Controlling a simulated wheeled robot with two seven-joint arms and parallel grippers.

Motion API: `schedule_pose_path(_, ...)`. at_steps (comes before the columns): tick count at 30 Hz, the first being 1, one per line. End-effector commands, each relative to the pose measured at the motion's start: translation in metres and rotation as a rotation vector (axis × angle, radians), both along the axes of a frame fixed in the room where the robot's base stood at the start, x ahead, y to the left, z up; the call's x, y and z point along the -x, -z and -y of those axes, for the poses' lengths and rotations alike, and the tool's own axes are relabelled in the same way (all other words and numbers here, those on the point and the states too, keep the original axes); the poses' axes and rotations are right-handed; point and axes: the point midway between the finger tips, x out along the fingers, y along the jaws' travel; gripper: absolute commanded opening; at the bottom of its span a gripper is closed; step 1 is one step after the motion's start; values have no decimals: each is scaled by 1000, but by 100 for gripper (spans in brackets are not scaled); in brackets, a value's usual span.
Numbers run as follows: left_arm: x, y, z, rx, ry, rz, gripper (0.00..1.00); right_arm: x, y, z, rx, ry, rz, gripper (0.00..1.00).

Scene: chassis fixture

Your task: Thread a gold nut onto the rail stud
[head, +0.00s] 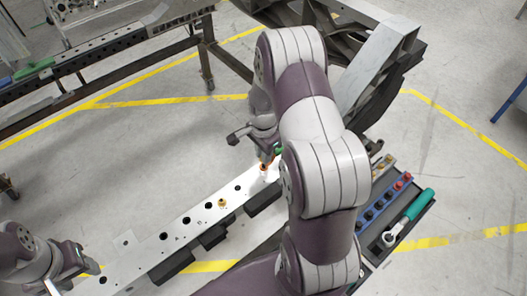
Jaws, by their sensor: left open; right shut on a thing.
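The rail (170,240) is a long pale bar with a row of dark holes, running from lower left to the middle. A small gold fitting (222,203) stands on it; I cannot tell if it is a nut or a stud. My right gripper (264,162) points down at the rail's far end, shut on a small orange-gold piece that its fingers and my arm mostly hide. A pale upright bit shows under its tips; contact is too small to tell. My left gripper (86,262) is open and empty by the rail's near end, at lower left.
A dark tray (408,226) at the right holds a green-handled ratchet (412,212), a blue strip (384,201) with black and red pieces, and small gold pieces (388,160). A dark metal frame (378,65) stands behind my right arm.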

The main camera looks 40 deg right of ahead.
Motion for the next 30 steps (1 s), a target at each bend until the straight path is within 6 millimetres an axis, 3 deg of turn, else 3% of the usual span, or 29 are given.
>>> schedule_pose_path(30, 0, 9, 0, 0, 0, 0, 52, 0, 17, 0, 0, -1, 0, 0)
